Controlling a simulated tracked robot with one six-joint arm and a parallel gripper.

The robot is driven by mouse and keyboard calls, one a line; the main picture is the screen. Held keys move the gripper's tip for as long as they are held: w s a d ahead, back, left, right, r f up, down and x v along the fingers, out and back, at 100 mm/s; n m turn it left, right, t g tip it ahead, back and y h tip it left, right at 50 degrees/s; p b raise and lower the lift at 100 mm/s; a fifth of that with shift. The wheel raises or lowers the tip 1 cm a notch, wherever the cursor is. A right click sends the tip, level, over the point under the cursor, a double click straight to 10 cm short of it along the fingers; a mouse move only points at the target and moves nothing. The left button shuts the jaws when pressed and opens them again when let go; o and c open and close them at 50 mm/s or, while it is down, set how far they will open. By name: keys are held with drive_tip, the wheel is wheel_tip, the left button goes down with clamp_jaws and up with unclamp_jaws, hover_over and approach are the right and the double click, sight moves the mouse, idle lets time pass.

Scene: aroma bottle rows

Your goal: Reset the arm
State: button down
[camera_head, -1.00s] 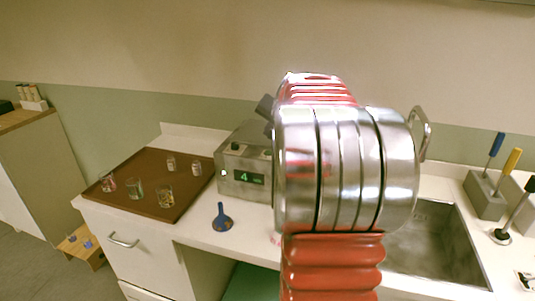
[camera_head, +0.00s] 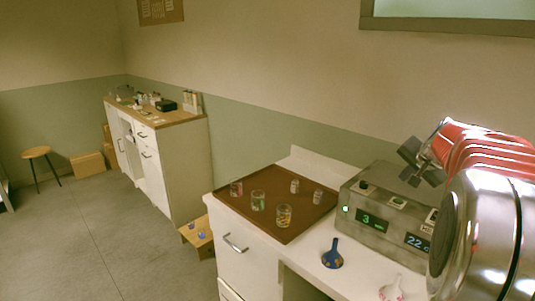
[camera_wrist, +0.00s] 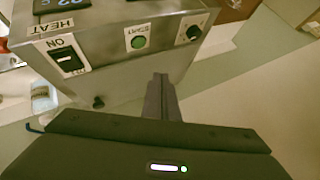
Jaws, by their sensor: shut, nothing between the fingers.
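My arm, red and polished metal, fills the right edge of the head view. My gripper (camera_head: 414,158), dark grey, sticks out from it to the left, just above the back of a metal heating unit (camera_head: 385,222). In the wrist view the two fingers of my gripper (camera_wrist: 162,80) are together with nothing between them. They point at the unit (camera_wrist: 125,75), whose HEAT switch, green button and black knob show there. The picture does not settle whether they touch it. The unit's displays read 3 and 22.
A brown tray (camera_head: 262,222) with several small glass jars stands left of the unit. A blue funnel (camera_head: 332,256) and a pinkish-white one (camera_head: 391,290) are in front of it.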

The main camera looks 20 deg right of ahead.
drive_tip(key=s+a+f+n+g+y, duration=0.1)
drive_tip(key=s+a+f, duration=0.2)
drive_tip(key=f, duration=0.2)
drive_tip(key=s+a+f+n+y, duration=0.1)
drive_tip(key=s+a+n, duration=0.3)
drive_tip(key=a, duration=1)
drive_tip(key=s+a+f+n+g+y, duration=0.1)
drive_tip(key=s+a+f+n, duration=0.1)
drive_tip(key=s+a+n, duration=0.3)
drive_tip(key=s+a+f+n+y, duration=0.1)
drive_tip(key=s+a+n, duration=0.3)
drive_tip(key=s+a, duration=0.6)
drive_tip(key=a, duration=1.3)
drive_tip(key=shift+s+f+g, duration=0.15)
drive_tip(key=shift+s+g, duration=0.15)
idle(2.2)
